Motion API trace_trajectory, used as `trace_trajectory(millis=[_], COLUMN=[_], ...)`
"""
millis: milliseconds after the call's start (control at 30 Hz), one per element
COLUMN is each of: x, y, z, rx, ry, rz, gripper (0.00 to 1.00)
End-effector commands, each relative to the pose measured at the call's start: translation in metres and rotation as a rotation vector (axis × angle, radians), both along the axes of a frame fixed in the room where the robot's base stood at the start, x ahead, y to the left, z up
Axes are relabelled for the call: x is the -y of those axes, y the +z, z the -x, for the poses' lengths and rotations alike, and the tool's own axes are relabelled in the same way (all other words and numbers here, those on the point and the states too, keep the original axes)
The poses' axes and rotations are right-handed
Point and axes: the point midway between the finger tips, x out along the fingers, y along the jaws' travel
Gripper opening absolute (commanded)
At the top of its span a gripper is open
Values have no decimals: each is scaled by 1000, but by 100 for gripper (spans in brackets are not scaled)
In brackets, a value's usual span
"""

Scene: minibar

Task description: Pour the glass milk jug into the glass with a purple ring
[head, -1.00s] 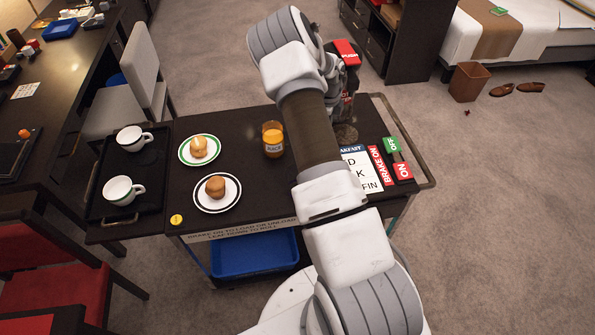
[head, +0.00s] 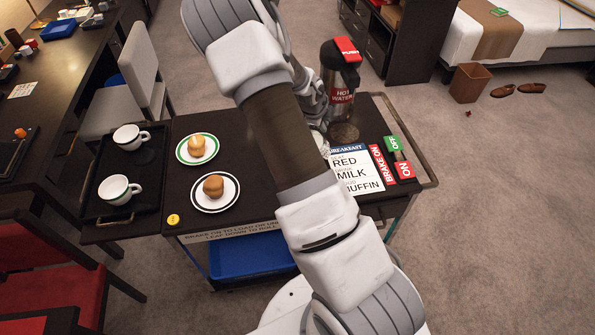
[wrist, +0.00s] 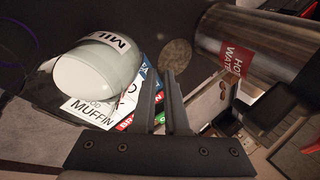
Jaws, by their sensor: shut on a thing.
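In the wrist view the glass milk jug (wrist: 98,68), white inside with a "MILK" label, is close beside my gripper (wrist: 168,90) and looks tilted. The gripper is shut on it; the exact spot gripped, perhaps a handle, is not clear. In the head view my own arm hides the gripper and most of the jug. A thin purple arc (wrist: 33,28) at the upper left of the wrist view may be the purple ring of the glass. The rest of that glass cannot be made out, and the head view does not show it.
A hot water flask (head: 341,85) stands at the trolley's back right. A breakfast card (head: 355,170) and brake signs (head: 398,160) lie right. Two plates with a bun (head: 197,146) and a muffin (head: 213,186) are left, beside a tray (head: 147,180) with two cups.

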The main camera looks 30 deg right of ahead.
Motion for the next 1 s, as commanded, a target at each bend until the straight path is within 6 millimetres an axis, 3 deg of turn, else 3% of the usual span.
trace_trajectory(millis=[1000], x=[-10], y=[13], z=[6], rx=[63], ry=[1], rz=[95], gripper=[0])
